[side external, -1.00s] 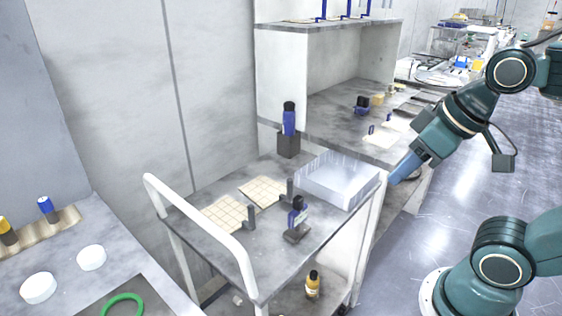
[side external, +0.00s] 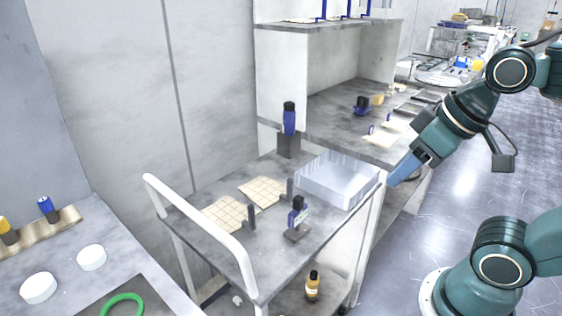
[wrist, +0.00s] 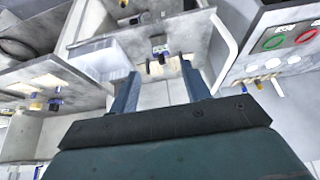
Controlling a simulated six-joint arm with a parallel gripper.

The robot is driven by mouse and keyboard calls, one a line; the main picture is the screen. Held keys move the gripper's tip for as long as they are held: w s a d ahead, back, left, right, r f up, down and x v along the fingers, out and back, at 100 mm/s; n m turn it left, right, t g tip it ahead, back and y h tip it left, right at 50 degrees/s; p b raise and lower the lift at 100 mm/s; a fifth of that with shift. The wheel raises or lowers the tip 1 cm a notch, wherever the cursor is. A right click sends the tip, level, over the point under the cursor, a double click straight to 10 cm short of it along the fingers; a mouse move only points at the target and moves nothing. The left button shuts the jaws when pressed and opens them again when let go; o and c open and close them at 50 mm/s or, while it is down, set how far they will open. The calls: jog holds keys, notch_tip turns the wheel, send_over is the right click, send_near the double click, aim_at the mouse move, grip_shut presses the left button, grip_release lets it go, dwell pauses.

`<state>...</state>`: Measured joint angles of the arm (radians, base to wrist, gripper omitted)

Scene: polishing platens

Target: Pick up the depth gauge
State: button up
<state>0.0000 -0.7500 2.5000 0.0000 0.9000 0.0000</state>
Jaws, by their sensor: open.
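A small blue and black device on a dark base, which looks like the depth gauge (side external: 298,216), stands upright on the cart top near its front edge. It also shows small in the wrist view (wrist: 159,48), beyond the fingertips. My gripper (side external: 405,170) is well to the right of the device and higher, past the clear tray. In the wrist view my gripper (wrist: 162,84) has its two blue fingers wide apart with nothing between them. Nothing touches the device.
The clear tray (side external: 338,184) lies on the cart between my gripper and the device. Two dark posts (side external: 251,218) and tan grid pads (side external: 224,214) are behind it. A blue bottle (side external: 289,119) sits in a dark block. A white handle (side external: 205,222) rises at the cart's left.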

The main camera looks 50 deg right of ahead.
jog(key=n+g, duration=0.6)
jog(key=n, duration=1.2)
send_over(300, 197)
notch_tip(300, 197, down, 8)
jog(key=shift+f, duration=0.15)
jog(key=shift+f, duration=0.1)
notch_tip(300, 197, down, 8)
jog(key=shift+f, duration=0.15)
jog(key=shift+f, duration=0.1)
